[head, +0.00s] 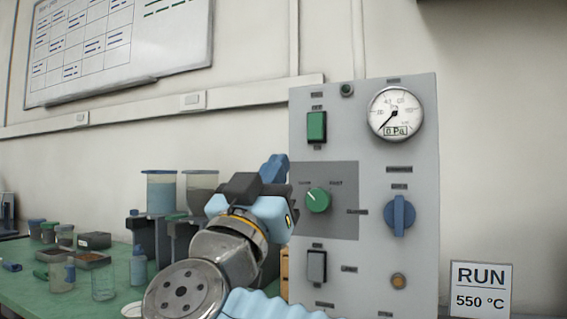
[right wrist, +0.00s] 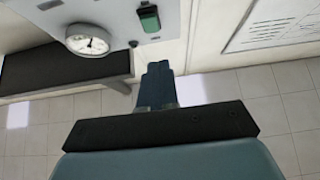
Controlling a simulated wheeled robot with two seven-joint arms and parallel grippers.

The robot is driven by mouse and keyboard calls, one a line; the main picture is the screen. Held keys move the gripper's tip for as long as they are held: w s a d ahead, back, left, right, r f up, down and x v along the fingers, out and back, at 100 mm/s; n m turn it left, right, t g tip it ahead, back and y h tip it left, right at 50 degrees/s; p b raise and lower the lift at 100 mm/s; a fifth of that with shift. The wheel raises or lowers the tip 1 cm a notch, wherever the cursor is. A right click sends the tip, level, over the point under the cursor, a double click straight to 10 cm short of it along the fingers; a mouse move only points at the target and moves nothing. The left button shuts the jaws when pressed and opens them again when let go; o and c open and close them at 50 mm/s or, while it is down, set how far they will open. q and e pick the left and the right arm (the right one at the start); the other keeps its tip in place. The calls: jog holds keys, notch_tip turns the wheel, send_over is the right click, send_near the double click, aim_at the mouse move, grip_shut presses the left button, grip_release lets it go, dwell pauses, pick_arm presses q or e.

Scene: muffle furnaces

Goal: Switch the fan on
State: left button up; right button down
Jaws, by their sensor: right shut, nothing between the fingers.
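A grey control panel (head: 375,165) stands upright at the right of the head view. It carries a green rocker switch (head: 316,127) at the upper left and a grey rocker switch (head: 316,266) at the lower left. The small labels are too blurred to tell which one is the fan's. A round gauge (head: 395,114) reads 0 Pa. My right gripper (head: 274,168) is shut and empty, just left of the panel and apart from it. In the right wrist view its closed fingers (right wrist: 157,72) point towards the panel, with the green switch (right wrist: 149,18) beyond. My left gripper is out of view.
A green knob (head: 318,200) and a blue knob (head: 399,215) stick out of the panel. A RUN 550 °C sign (head: 481,289) stands to its right. A green bench (head: 28,288) with jars and trays lies at the left.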

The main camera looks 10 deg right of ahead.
aim_at(307, 140)
jog(key=p+x, duration=0.1)
jog(key=x, duration=0.2)
jog(key=f+x, duration=0.1)
jog(key=x, duration=0.3)
jog(key=w+p+x, duration=0.1)
jog(key=x, duration=0.2)
jog(key=shift+w+d+f+p, duration=0.15)
jog(key=shift+d+f+p, duration=0.15)
jog(key=shift+d, duration=0.1)
jog(key=shift+w+d, duration=0.35)
jog(key=shift+w, duration=0.05)
jog(key=shift+w+d+f+t+h+b, duration=0.3)
jog(key=shift+w+f+t+b, duration=0.25)
jog(key=shift+b, duration=0.45)
jog(key=shift+r, duration=0.25)
jog(key=shift+s+r+p, duration=0.1)
jog(key=shift+s+p, duration=0.05)
jog(key=shift+p, duration=0.15)
